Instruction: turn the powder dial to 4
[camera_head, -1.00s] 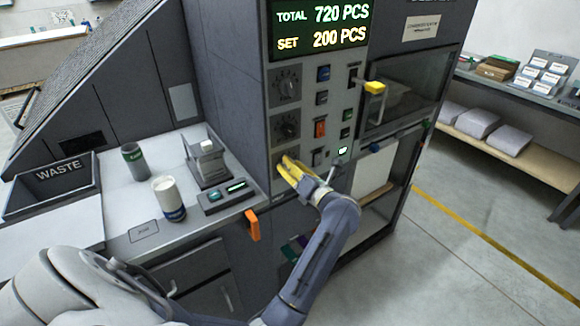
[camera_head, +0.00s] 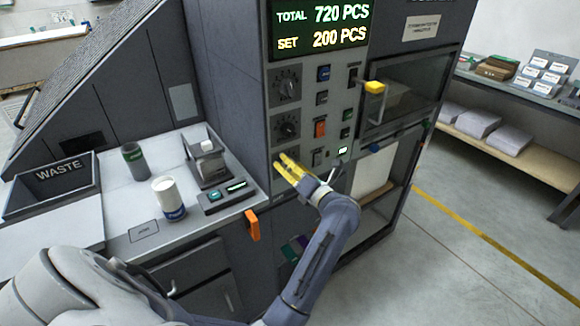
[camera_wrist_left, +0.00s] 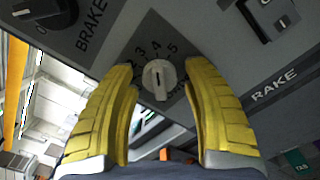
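The dial (camera_wrist_left: 158,78) in the left wrist view has a pale knob with a dark line on it and the numbers 2 to 5 around it. The line runs roughly upright in the picture, in line with the 4; which end is the pointer I cannot tell. Its name label is not readable. My left gripper (camera_head: 280,165) is at the low left of the grey panel in the head view and hides this dial there. In the wrist view the yellow fingers (camera_wrist_left: 161,115) stand apart on both sides of the knob, with gaps showing. My right gripper is not in view.
Two dark dials, an upper one (camera_head: 286,85) and a lower one (camera_head: 286,127), sit above my gripper. A white-lidded cup (camera_head: 168,198) and a scale-like unit (camera_head: 207,165) stand on the left counter.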

